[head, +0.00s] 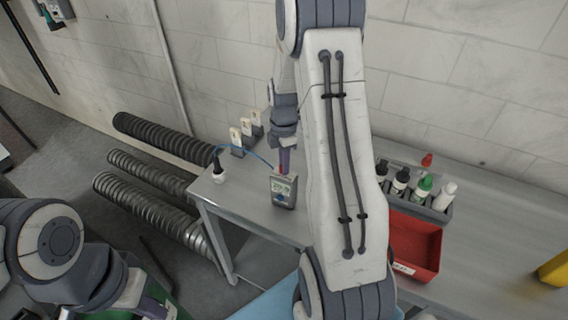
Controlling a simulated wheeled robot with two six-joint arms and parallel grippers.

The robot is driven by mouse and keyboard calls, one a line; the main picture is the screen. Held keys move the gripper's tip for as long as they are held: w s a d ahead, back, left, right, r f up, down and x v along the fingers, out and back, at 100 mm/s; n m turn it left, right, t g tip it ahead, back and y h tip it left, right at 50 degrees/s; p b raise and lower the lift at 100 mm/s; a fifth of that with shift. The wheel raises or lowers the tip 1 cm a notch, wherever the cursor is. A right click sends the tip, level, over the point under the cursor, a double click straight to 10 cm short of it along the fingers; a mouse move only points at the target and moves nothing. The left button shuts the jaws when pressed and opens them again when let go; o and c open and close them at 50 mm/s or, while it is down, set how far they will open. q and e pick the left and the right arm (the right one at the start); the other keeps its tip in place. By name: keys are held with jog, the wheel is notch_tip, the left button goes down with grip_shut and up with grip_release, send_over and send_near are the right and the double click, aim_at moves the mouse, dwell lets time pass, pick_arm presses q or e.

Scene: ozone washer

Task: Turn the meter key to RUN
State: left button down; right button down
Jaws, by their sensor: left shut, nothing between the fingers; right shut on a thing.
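The meter (283,191) is a small grey box with a display and a blue spot on its front. It stands upright near the left end of the metal table. My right gripper (284,162) points down at the meter's top and is shut on the meter key (283,171), of which only a small reddish part shows. The fingers hide most of the key, and I cannot read its position or any RUN mark. My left gripper (156,304) is shut and empty at the lower left, well away from the meter and partly cut off by the frame edge.
A blue cable runs from the meter to a black-and-white probe (218,171). A rack of small cards (236,140) stands behind. Bottles in a grey caddy (435,205) and a red bin (413,243) are right of my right arm. Corrugated hoses (150,205) lie left of the table.

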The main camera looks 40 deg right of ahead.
jog(key=shift+m, duration=0.3)
jog(key=c, duration=0.9)
grip_release()
jog(key=shift+w+r, duration=0.1)
jog(key=shift+r, duration=0.45)
notch_tip(320, 180, up, 9)
jog(key=shift+r+b, duration=0.2)
jog(key=shift+b, duration=0.95)
